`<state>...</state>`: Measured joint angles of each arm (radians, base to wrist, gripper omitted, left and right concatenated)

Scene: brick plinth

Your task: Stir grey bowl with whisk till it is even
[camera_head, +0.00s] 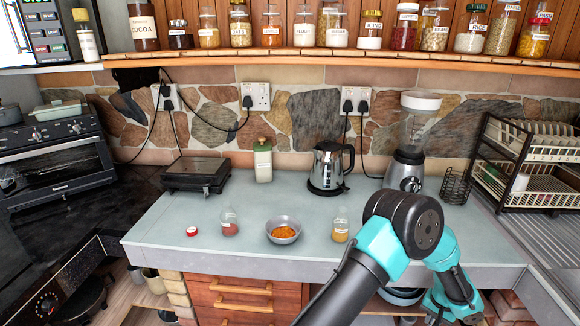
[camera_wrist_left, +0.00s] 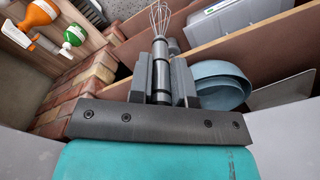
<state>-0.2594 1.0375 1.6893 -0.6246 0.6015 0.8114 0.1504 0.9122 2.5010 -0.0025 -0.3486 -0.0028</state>
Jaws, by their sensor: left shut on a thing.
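The grey bowl (camera_head: 297,222) stands on the counter near its front edge in the head view, with an orange, grainy filling. The whisk (camera_wrist_left: 161,18) shows in the left wrist view, its wire end pointing away from me. My left gripper (camera_wrist_left: 161,68) is shut on the whisk's dark handle with silver bands. It holds the whisk in front of open shelves, away from the grey bowl, which is not in that view. In the head view a teal and black arm of mine is right of the bowl; no gripper fingers show there. My right gripper is not seen.
A small jar (camera_head: 229,224) and a red lid (camera_head: 192,231) stand left of the bowl, another jar (camera_head: 341,226) right. A kettle (camera_head: 327,167), blender (camera_head: 406,170) and grill (camera_head: 196,174) are behind. Blue bowls (camera_wrist_left: 222,80) and brickwork (camera_wrist_left: 88,84) flank the left gripper.

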